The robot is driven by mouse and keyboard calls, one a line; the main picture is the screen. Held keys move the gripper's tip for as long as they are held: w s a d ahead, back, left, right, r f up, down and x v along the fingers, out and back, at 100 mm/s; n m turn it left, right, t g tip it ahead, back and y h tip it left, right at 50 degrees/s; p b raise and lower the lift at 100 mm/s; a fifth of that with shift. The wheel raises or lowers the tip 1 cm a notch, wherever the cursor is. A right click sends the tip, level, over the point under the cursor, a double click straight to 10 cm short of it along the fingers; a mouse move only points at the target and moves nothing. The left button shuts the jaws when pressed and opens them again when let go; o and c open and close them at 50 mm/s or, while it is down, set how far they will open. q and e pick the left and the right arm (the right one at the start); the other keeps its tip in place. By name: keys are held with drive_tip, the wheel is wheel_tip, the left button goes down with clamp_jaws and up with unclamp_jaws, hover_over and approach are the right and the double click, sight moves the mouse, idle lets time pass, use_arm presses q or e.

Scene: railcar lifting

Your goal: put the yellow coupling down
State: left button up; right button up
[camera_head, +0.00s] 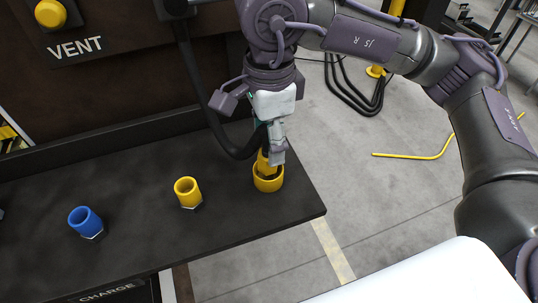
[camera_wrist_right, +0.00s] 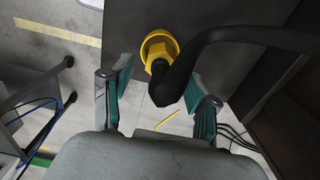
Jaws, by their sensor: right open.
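The yellow coupling (camera_head: 264,160) stands upright in a yellow ring-shaped holder (camera_head: 268,183) at the right end of the dark shelf. In the right wrist view the yellow coupling (camera_wrist_right: 158,60) sits inside the round yellow holder (camera_wrist_right: 149,42), with a black hose (camera_wrist_right: 235,38) running from it. My right gripper (camera_head: 275,148) is just above and beside the holder. In the right wrist view its fingers (camera_wrist_right: 160,92) are spread apart, with the hose between and beyond them. My left gripper is not in view.
A yellow socket (camera_head: 187,192) and a blue socket (camera_head: 85,221) stand on the shelf (camera_head: 140,215) to the left. A dark panel with a yellow VENT knob (camera_head: 50,13) rises behind. Grey floor with a yellow rod (camera_head: 420,156) lies to the right.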

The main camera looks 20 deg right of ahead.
wheel_tip(320, 180, up, 7)
drive_tip(key=shift+r+b, duration=0.1)
drive_tip(key=shift+b, duration=0.4)
